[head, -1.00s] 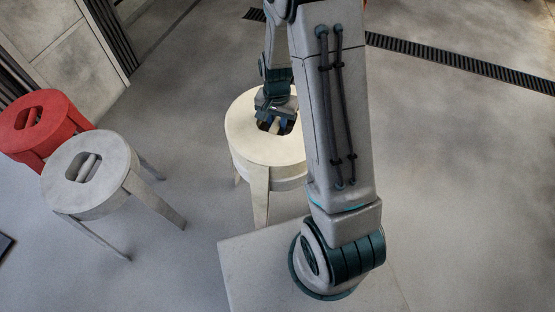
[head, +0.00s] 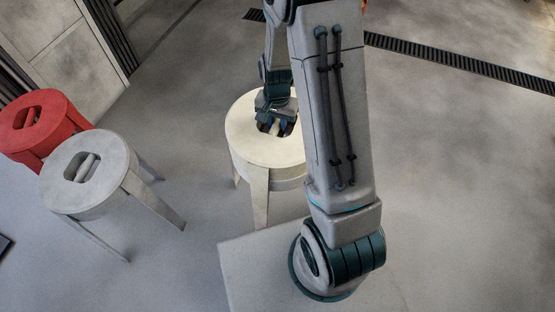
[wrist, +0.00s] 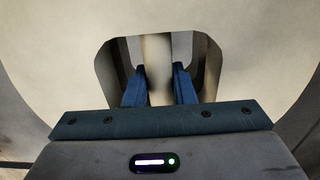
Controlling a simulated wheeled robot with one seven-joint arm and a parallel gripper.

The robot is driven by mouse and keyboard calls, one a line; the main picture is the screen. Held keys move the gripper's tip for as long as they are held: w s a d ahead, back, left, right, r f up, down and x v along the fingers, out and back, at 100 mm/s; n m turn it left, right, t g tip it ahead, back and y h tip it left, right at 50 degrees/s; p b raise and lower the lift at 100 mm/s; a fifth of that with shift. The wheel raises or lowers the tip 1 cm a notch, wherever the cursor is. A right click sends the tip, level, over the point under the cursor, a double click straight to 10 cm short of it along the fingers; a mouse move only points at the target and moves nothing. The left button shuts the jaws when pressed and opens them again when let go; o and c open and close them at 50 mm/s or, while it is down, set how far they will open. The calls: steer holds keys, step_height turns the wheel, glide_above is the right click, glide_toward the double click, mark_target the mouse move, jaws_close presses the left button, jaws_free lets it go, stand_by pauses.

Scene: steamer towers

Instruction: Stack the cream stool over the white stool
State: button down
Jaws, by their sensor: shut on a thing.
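The cream stool (head: 252,148) stands upright in the middle of the head view, partly hidden behind my arm. My gripper (head: 276,127) reaches down into the opening in its seat and is shut on the bar across that opening. In the wrist view, the blue fingers (wrist: 159,88) sit on both sides of the cream bar (wrist: 157,60), with the pale seat (wrist: 60,60) around them. The white stool (head: 110,180) stands upright at the left, apart from the cream one, with a bar across its seat opening.
A red stool (head: 55,118) stands behind and left of the white stool, close to it. A wall with dark slats (head: 108,38) is at the far left. A dark floor drain (head: 460,68) crosses the back right. Floor right of my arm is clear.

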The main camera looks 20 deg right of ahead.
steer(key=shift+f, duration=0.15)
steer(key=c, duration=1.1)
jaws_free()
step_height(320, 180, up, 14)
steer(key=p, duration=0.4)
steer(key=shift+f, duration=0.1)
